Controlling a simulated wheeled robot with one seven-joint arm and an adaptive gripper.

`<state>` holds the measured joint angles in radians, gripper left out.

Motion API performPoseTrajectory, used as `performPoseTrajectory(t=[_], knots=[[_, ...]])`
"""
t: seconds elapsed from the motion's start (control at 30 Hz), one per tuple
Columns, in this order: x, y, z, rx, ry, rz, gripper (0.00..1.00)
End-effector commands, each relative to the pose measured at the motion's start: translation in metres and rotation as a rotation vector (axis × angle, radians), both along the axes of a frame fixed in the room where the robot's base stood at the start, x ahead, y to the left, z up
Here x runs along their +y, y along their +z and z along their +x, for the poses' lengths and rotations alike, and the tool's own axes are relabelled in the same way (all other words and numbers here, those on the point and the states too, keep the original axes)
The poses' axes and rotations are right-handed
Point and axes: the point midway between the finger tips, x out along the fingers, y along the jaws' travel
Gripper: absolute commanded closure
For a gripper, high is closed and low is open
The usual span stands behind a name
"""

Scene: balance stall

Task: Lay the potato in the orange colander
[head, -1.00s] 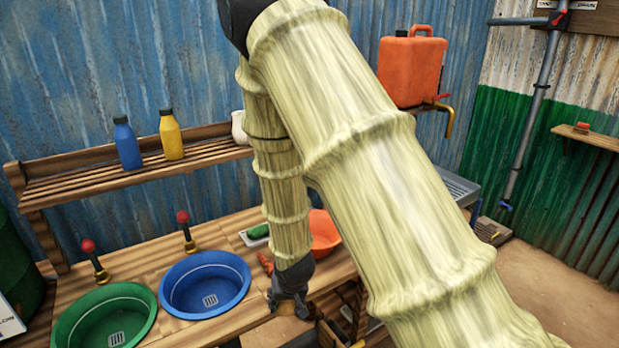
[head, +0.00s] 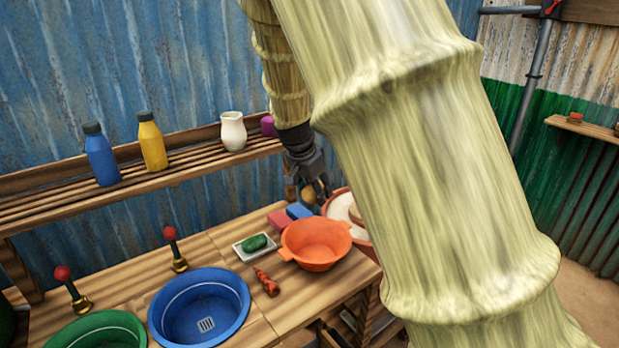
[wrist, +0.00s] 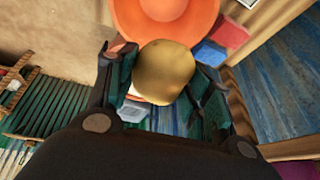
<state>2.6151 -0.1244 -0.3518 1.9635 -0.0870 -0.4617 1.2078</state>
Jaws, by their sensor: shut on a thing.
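The orange colander (head: 318,256) stands upright on the wooden counter and looks empty in the head view. My gripper (head: 309,182) is shut on the brown potato (head: 313,194) and holds it up in the air, higher in the picture than the colander and apart from it. In the wrist view the potato (wrist: 164,72) sits between the two fingers, and the colander (wrist: 205,14) shows beyond it at the top. Part of the potato is hidden by the fingers in the head view.
A white dish (head: 243,249) with a green item, a carrot-like orange item (head: 266,282) and red and blue blocks (head: 298,211) lie near the colander. A round red-rimmed tub (head: 340,206) is behind it. A blue basin (head: 200,310) is left.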

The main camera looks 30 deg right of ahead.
Motion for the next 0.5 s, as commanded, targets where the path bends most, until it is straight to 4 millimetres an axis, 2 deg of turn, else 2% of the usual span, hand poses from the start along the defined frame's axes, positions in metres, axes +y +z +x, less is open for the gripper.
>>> performPoseTrajectory(t=[0.1,0.2,0.5], knots=[[-0.005,0.012,0.0,-0.001,-0.044,-0.001,0.79],[-0.006,0.013,0.0,0.001,-0.057,-0.001,0.79],[-0.006,-0.009,0.0,0.002,-0.056,0.0,0.79]])
